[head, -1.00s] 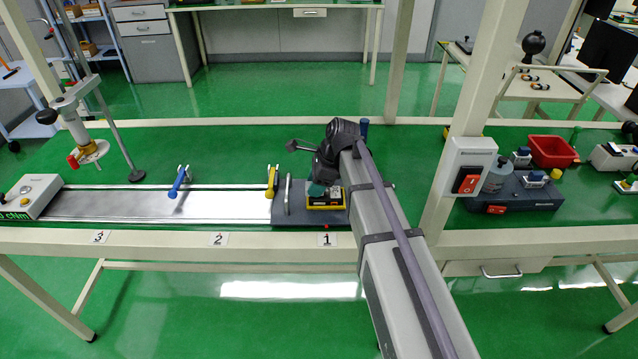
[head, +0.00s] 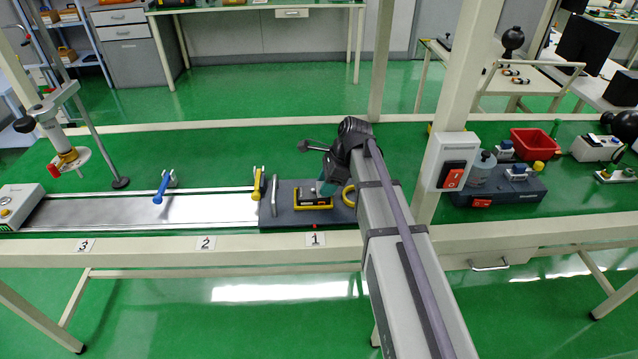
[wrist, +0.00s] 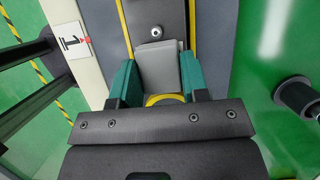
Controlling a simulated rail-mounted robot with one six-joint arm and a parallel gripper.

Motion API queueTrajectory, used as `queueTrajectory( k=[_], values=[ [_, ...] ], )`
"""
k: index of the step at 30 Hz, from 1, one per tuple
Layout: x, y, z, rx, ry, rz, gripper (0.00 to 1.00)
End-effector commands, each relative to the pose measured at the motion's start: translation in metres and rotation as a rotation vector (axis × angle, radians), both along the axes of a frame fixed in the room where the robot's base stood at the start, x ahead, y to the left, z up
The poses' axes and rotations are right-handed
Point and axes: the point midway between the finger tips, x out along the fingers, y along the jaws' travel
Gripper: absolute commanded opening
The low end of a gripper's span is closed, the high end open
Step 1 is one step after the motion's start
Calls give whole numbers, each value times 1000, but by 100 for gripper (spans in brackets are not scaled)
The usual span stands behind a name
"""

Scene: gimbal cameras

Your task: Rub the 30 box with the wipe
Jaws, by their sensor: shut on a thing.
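The box, black with a yellow rim (head: 313,206), lies on the dark grey plate by marker 1 in the head view; I cannot read a 30 on it. Its yellow edges (wrist: 125,30) also show in the wrist view. My gripper (head: 327,187) is at the box's right end, its teal fingers pointing down. In the wrist view, my gripper (wrist: 158,68) is shut on a flat light grey piece, which looks like the wipe (wrist: 163,72). The piece is over the box; I cannot tell whether they touch.
A yellow ring (head: 349,196) is just right of the box. A metal handle (head: 274,196) and a yellow lever (head: 257,184) stand to its left, a blue lever (head: 162,187) farther along the rail. A table post with a red switch (head: 453,175) rises at right.

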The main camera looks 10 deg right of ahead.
Motion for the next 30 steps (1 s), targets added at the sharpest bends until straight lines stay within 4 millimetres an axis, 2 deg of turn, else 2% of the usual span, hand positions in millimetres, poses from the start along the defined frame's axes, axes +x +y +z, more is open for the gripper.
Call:
queueTrajectory(
  k=[8,21,30],
  values=[
    [0,1,6,1,-1,1,19],
    [0,1,63,1,0,1,19],
    [0,1,61,1,0,1,19]
  ],
)
